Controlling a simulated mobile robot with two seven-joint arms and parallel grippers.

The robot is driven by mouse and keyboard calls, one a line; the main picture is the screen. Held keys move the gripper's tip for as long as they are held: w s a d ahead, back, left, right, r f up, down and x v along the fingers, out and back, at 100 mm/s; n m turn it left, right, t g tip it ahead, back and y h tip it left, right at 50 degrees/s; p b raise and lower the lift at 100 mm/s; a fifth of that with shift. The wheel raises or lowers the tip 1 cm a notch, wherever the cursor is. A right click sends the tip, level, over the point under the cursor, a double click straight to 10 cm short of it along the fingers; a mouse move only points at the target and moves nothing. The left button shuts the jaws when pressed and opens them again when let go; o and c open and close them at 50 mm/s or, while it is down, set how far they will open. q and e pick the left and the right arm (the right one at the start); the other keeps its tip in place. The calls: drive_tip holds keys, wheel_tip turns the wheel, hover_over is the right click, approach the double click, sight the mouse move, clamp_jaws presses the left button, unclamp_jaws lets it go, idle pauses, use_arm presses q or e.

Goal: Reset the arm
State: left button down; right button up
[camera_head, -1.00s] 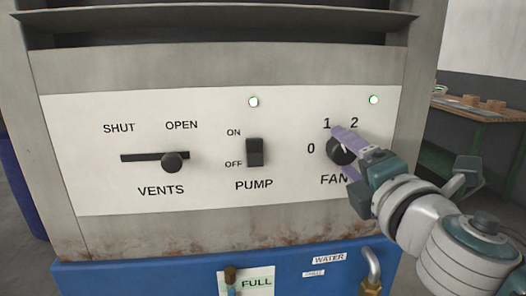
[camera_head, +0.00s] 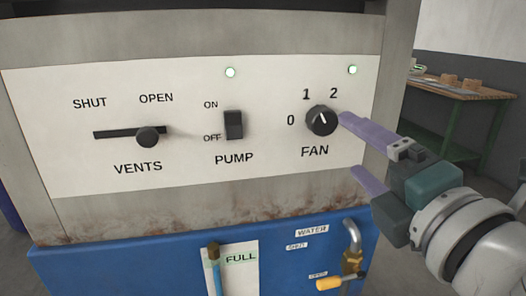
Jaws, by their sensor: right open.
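My right gripper (camera_head: 350,148) is at the right of the white control panel (camera_head: 70,135). Its two purple fingers are spread apart with nothing between them. The upper fingertip is just right of the black fan knob (camera_head: 321,120), and a small gap shows between them. The knob's white mark points up and slightly left, toward the 1. The vents slider (camera_head: 147,137) sits at the right end of its slot, under OPEN. The black pump switch (camera_head: 234,125) is between ON and OFF labels. My left gripper is not in view.
Below are a blue tank (camera_head: 120,265), a pipe with a yellow-handled valve (camera_head: 329,283) and a FULL gauge (camera_head: 241,258). A workbench (camera_head: 470,88) stands behind at right.

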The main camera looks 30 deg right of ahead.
drive_tip(key=shift+s, duration=0.35)
drive_tip(key=s+d+m+g+h+p, duration=0.25)
drive_tip(key=s+m+g+p, duration=0.3)
drive_tip(key=m+p, duration=0.4)
drive_tip(key=s+a+r+m+g+y+p, duration=0.1)
drive_tip(key=s+a+m+g+y+p, duration=0.65)
drive_tip(key=s+a, duration=0.4)
wheel_tip(320, 180, up, 36)
drive_tip(key=d+g+p, duration=0.1)
drive_tip(key=p, duration=3.3)
drive_tip(key=shift+d+r+h, duration=0.25)
drive_tip(key=shift+h, duration=0.15)
